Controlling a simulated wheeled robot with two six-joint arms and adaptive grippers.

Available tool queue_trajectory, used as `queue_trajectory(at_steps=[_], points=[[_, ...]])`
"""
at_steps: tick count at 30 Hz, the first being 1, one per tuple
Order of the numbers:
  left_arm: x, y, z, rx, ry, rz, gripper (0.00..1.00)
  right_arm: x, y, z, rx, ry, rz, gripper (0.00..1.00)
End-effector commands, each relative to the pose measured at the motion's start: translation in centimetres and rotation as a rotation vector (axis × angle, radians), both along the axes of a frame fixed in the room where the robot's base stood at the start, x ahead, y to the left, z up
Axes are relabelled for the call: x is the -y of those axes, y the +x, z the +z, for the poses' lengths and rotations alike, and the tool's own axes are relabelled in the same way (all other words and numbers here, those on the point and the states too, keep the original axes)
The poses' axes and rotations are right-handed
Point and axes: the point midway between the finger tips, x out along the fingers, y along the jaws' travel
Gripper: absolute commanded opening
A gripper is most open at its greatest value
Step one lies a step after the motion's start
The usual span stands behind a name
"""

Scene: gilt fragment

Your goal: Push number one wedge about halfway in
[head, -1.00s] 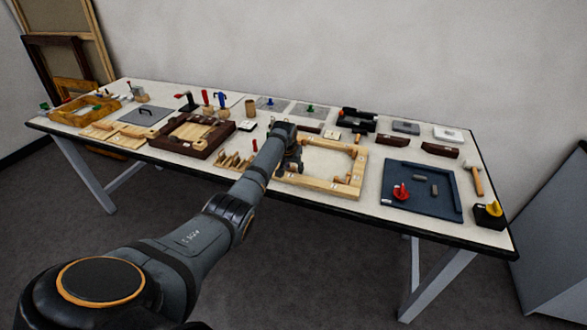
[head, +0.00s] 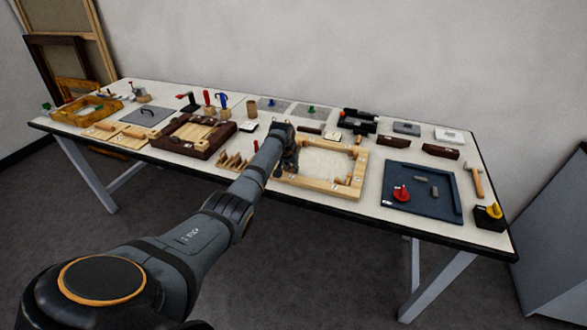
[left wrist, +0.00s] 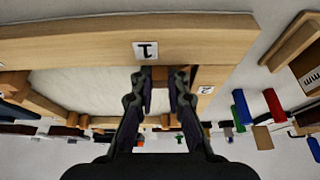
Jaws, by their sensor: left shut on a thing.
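The light wooden frame (head: 322,185) lies on the table right of centre in the head view, with small wooden pieces inside its corners. In the left wrist view its bar (left wrist: 75,43) runs across the top and carries a label "1" (left wrist: 146,50). A small brown wooden wedge (left wrist: 158,72) sits right by that label, against the bar's inner side. My left gripper (left wrist: 160,78) has its fingers on both sides of this wedge and is shut on it. In the head view my left gripper (head: 289,163) is over the frame's left side, its fingertips hard to make out. My right gripper is not in view.
A label "2" (left wrist: 205,90) marks the neighbouring bar. Notched wooden pieces (head: 232,161) and a dark-edged frame (head: 190,148) lie left of my arm. A blue-grey tray (head: 425,205) is at the right. The middle of the light frame is clear.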

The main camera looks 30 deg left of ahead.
Motion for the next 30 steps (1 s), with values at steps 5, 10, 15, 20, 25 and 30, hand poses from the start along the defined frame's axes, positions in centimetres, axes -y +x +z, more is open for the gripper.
queue_trajectory(at_steps=[5, 10, 15, 20, 25, 30], points=[[0.0, 0.0, 0.0, 0.002, 0.0, 0.0, 0.34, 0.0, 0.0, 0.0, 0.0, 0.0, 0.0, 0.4], [0.0, 0.0, 0.0, 0.001, 0.0, 0.0, 0.38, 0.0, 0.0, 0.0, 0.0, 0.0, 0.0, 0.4], [0.0, 0.0, 0.1, 0.002, 0.0, 0.0, 0.38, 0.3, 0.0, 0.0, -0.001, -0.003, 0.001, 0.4], [0.0, -0.6, 1.6, 0.005, 0.002, -0.001, 0.38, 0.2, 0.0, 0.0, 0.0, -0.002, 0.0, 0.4], [0.4, -2.0, 5.3, 0.006, 0.004, -0.001, 0.38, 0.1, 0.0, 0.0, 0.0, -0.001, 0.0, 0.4], [0.8, -3.5, 8.8, 0.004, 0.003, 0.0, 0.38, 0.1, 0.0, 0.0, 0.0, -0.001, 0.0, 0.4]])
